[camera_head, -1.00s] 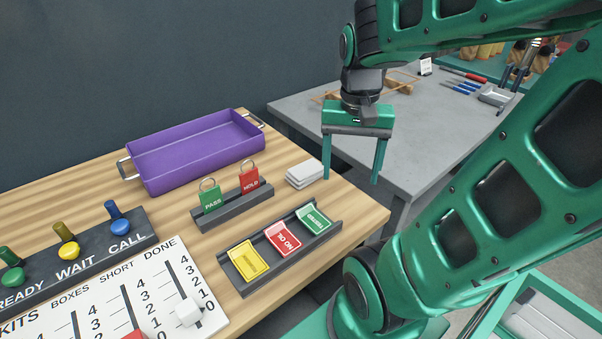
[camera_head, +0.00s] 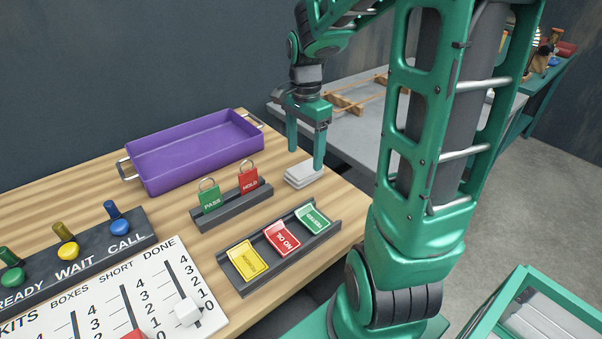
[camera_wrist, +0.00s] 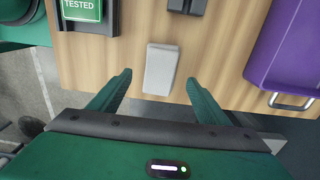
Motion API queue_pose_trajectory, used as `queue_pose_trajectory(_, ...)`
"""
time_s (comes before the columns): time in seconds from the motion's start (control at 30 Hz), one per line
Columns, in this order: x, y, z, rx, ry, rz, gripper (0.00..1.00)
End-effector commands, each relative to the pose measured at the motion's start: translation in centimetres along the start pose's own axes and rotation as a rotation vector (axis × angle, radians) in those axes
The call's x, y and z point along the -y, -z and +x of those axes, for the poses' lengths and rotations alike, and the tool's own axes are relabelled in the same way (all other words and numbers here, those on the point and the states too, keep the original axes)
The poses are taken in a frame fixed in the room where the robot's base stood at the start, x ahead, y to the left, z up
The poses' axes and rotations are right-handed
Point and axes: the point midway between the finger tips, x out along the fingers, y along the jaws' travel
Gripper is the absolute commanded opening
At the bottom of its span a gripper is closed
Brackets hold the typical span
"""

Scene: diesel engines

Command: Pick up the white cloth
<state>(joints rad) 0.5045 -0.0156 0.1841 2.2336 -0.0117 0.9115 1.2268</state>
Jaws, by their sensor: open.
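The white cloth (camera_head: 304,174) lies as a small folded stack on the wooden table near its right edge. In the wrist view the cloth (camera_wrist: 160,69) is a pale rectangle on the wood, ahead of the fingertips and roughly centred between them. My gripper (camera_head: 305,160) is open, with its two green fingers pointing down above and around the cloth's place in the head view. In the wrist view my gripper (camera_wrist: 159,83) shows both fingers apart with nothing between them. I cannot tell the exact height above the cloth.
A purple tray (camera_head: 150,182) stands left of the cloth. A dark rack with PASS and HOLD tags (camera_head: 235,208) is close by on the left. A card holder (camera_head: 255,286) with yellow, red and green cards lies nearer. A grey table (camera_head: 355,130) stands behind.

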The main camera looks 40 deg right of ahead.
Motion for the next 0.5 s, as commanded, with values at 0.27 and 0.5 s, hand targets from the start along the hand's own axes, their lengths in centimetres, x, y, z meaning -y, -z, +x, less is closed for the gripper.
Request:
queue_pose_trajectory(0.27, 0.2, 0.1, 2.4, 0.002, -0.004, -0.001, 0.7)
queue_pose_trajectory(0.5, 0.4, 0.1, 5.3, 0.0, -0.002, -0.001, 0.7)
